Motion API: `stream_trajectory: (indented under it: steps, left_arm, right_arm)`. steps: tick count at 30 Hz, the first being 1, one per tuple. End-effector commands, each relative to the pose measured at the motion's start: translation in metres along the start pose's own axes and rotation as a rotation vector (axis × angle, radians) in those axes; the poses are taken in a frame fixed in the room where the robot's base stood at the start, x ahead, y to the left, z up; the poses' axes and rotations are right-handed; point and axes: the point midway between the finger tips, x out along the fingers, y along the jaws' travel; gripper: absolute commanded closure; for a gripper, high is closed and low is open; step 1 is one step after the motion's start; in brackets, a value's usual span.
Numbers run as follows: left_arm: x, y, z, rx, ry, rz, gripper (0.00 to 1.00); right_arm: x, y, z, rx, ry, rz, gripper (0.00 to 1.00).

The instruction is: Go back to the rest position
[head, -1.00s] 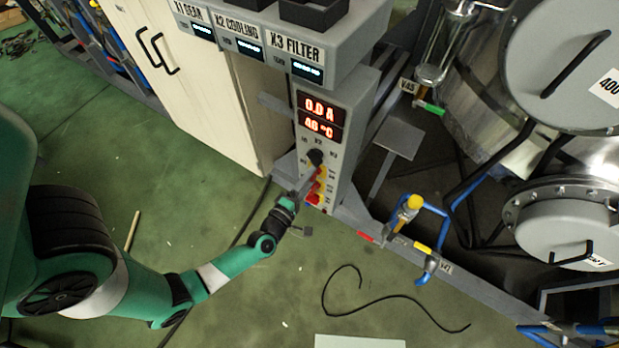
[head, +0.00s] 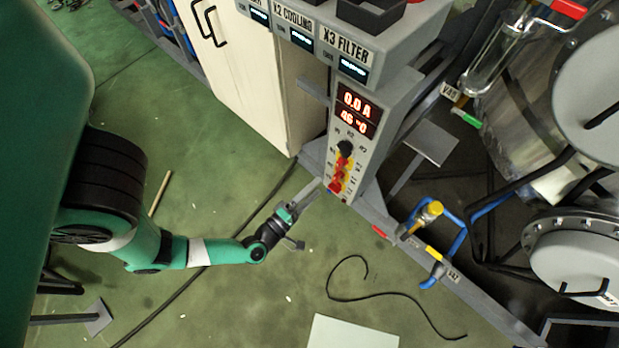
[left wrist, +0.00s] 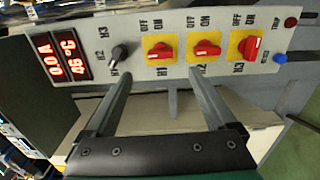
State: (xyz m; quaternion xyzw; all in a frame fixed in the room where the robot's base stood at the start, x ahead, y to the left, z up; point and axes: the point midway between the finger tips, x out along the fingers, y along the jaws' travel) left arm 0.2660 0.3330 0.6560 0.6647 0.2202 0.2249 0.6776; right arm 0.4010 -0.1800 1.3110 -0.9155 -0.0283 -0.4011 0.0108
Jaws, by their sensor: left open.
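My left gripper (head: 307,192) is in front of the grey control panel (head: 366,150), apart from it as far as the head view shows. In the left wrist view its two fingers (left wrist: 158,88) are spread, with nothing between them. Beyond them the panel shows a black knob (left wrist: 119,54) and three red switches on yellow plates, at left (left wrist: 160,51), middle (left wrist: 206,48) and right (left wrist: 250,47). The red display (left wrist: 62,55) reads 0.0 A and 46 °C. My right gripper is in neither view.
A cream cabinet (head: 262,85) stands left of the panel. Valves with blue pipes (head: 428,212) and grey vessels (head: 580,255) are at the right. A black cable (head: 390,296) and a pale sheet (head: 352,333) lie on the green floor. The floor around my left forearm is mostly clear.

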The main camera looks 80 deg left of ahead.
Motion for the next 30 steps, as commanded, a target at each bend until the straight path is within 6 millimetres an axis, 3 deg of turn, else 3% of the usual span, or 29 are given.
stream_trajectory:
  steps: [6, 24, 28, 30]
  left_arm:
    - [-0.014, 0.0, -0.001, 0.004, 0.001, -0.001, 0.1]
    - [-0.015, 0.0, -0.002, 0.004, 0.003, -0.002, 0.1]
    - [-0.001, 0.025, 0.009, -0.025, 0.009, 0.029, 0.1]
    - [0.019, 0.054, 0.027, -0.072, 0.013, 0.079, 0.1]
  right_arm:
    - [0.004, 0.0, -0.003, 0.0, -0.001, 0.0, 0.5]
    - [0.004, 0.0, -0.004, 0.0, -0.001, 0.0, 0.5]
    - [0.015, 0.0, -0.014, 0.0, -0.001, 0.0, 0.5]
    - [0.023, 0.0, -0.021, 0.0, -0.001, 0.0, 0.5]
